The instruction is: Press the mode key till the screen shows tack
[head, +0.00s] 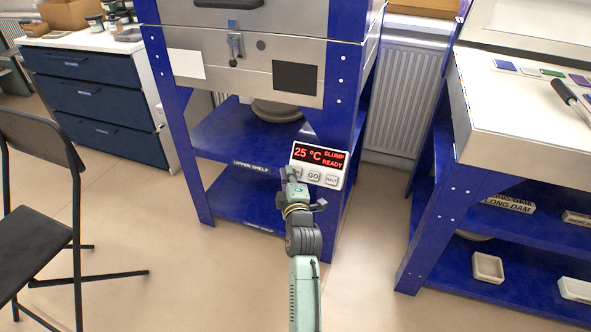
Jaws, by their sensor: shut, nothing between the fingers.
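The kiln controller (334,174) is a light box on the front right leg of the blue kiln stand. Its dark screen (318,155) shows 25 °C, SLUMP and READY in red. Below the screen are a GO key (314,176) and a key that seems to read HALT (331,181). My gripper (291,174) is shut and empty, at the lower left of the controller. It covers most of the leftmost key, whose label I cannot read. I cannot tell whether the fingertips touch that key.
The kiln (255,65) stands above blue shelves (232,132). A radiator (398,95) is behind on the right. A workbench (520,125) stands at right, a black chair (38,190) and drawer unit (95,95) at left. The floor around my arm is clear.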

